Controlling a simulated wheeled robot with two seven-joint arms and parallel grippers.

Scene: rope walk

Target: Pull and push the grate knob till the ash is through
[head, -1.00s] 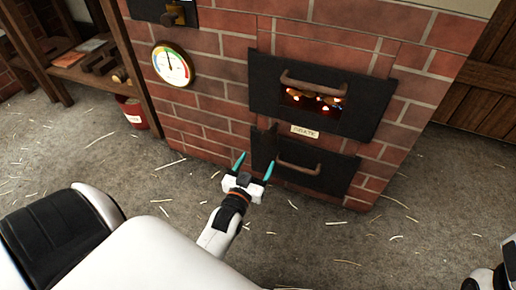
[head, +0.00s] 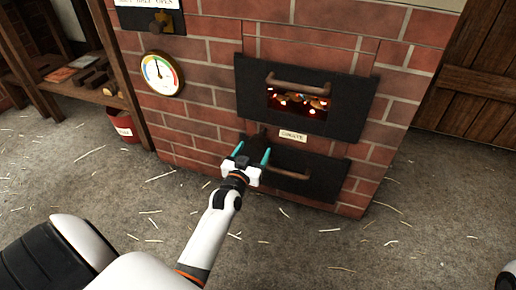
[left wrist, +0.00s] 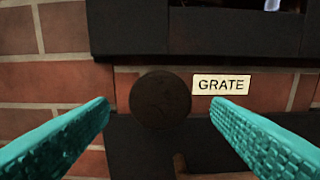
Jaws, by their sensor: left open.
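The grate knob (left wrist: 160,99) is a dark round knob in the left wrist view, just left of the cream GRATE label (left wrist: 221,84). My left gripper (head: 252,154) is open, its two teal fingers pointing at the brick front. In the left wrist view the fingers (left wrist: 162,112) lie on either side of the knob, with room left on both sides. I cannot tell how deep the knob sits between them. The firebox opening (head: 298,104) above shows glowing embers. The lower black door (head: 318,180) has a brown handle and is partly behind the gripper. My right gripper is out of view.
The upper black door (head: 345,109) has a brown handle across it. A round gauge (head: 162,74) is on the brick wall to the left. A red bucket (head: 126,129) stands by a wooden shelf (head: 70,80). The straw-strewn floor (head: 350,240) in front is clear.

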